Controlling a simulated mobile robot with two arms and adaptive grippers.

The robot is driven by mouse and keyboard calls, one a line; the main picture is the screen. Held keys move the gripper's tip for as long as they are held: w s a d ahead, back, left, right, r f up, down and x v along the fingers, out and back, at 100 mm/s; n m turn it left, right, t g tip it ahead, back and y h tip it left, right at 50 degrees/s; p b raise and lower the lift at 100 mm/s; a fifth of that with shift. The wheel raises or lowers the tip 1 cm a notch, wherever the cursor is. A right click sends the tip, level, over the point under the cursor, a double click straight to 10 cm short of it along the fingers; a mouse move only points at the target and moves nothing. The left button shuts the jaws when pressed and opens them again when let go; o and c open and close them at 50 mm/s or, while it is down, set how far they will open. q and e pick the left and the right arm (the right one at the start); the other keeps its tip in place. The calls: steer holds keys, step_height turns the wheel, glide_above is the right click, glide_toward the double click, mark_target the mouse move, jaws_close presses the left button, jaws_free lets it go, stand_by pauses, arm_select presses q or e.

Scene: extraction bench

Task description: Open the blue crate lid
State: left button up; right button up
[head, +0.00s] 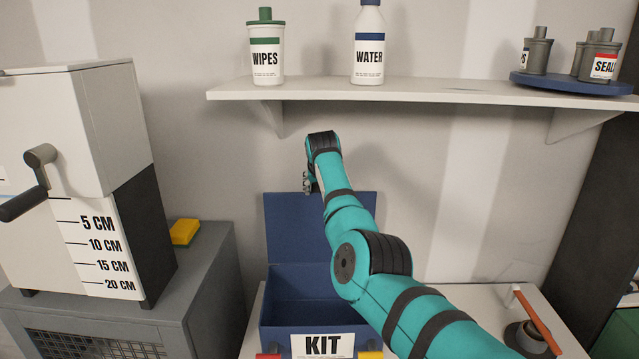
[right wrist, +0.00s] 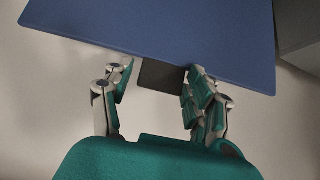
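The blue crate (head: 281,315) stands on the bench with a white KIT label on its front. Its blue lid (head: 290,222) is raised nearly upright at the back, and the inside of the crate shows. My right arm crosses in front of the crate's right part and hides some of it and the lid. My right gripper (head: 309,182) is at the lid's top edge. In the right wrist view the gripper (right wrist: 160,82) has its fingers spread on either side of a dark tab (right wrist: 160,76) at the edge of the lid (right wrist: 170,35). My left gripper is out of view.
A shelf (head: 420,92) above carries a wipes canister (head: 266,50), a water bottle (head: 369,45) and a blue turntable (head: 570,84) with small containers. A grey-topped cabinet and white crank box (head: 75,130) stand left, with a yellow sponge (head: 184,231).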

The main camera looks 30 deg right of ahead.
steer(key=shift+o, duration=1)
steer(key=shift+d, duration=0.15)
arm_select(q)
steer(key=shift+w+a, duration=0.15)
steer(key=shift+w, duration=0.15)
arm_select(e)
steer(key=v, duration=1.2)
